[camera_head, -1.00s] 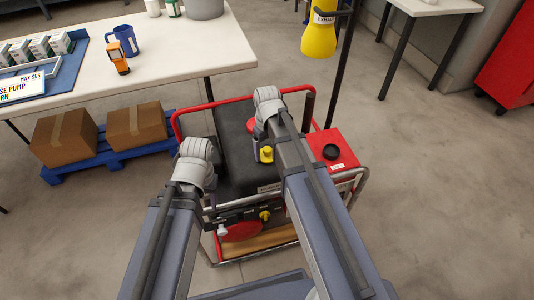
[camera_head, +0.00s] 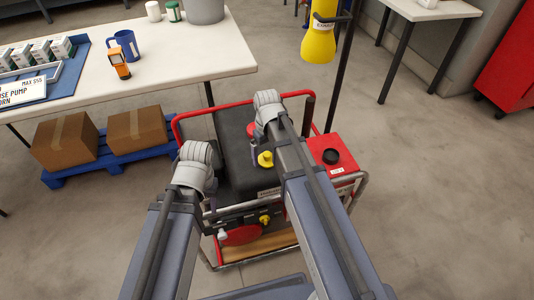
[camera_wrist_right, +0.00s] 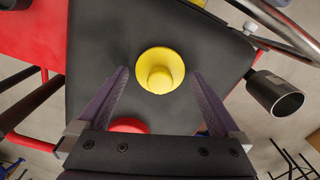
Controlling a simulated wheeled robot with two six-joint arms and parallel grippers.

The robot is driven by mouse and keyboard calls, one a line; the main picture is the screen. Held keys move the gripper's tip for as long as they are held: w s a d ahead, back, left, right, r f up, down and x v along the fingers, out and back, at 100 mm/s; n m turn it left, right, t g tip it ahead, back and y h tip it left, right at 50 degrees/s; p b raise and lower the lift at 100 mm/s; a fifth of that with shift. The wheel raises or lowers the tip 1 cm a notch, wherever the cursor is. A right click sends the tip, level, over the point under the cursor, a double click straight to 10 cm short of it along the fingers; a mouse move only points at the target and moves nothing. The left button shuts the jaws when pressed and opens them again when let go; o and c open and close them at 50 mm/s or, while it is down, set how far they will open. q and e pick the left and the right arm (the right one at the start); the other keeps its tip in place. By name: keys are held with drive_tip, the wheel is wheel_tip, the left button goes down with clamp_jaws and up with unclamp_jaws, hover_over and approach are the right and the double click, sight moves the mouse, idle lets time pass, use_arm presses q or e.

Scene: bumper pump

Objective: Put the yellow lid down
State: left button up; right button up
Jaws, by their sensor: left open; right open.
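The yellow lid (camera_head: 265,158) is on or just above the dark top of the red-framed pump (camera_head: 240,135). In the right wrist view the lid (camera_wrist_right: 160,70) shows as a round flange with a raised knob. My right gripper (camera_wrist_right: 160,78) is open, with one finger on each side of the lid and visible gaps between them. In the head view its fingers are mostly hidden by my own right arm. My left gripper (camera_head: 212,205) is open at the left front of the pump, mostly hidden behind its wrist and apart from the lid.
A red part (camera_wrist_right: 128,126) shows by my right gripper's base. A red box with a black cap (camera_head: 332,157) sits on the pump's right. A pole with a yellow hanging piece (camera_head: 318,43) stands behind. The white table (camera_head: 180,60) is at the back left.

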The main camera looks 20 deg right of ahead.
sight(267, 154)
wheel_tip(267, 154, up, 12)
drive_tip(key=p, duration=1.1)
drive_tip(key=s+a+h, duration=0.1)
drive_tip(key=s+a, duration=0.9)
drive_tip(key=s, duration=0.4)
drive_tip(key=shift+s+a+f, duration=0.15)
drive_tip(key=shift+s+a, duration=0.05)
drive_tip(key=shift+a, duration=0.05)
wheel_tip(267, 154, up, 9)
drive_tip(key=p, duration=0.8)
drive_tip(key=shift+p, duration=0.4)
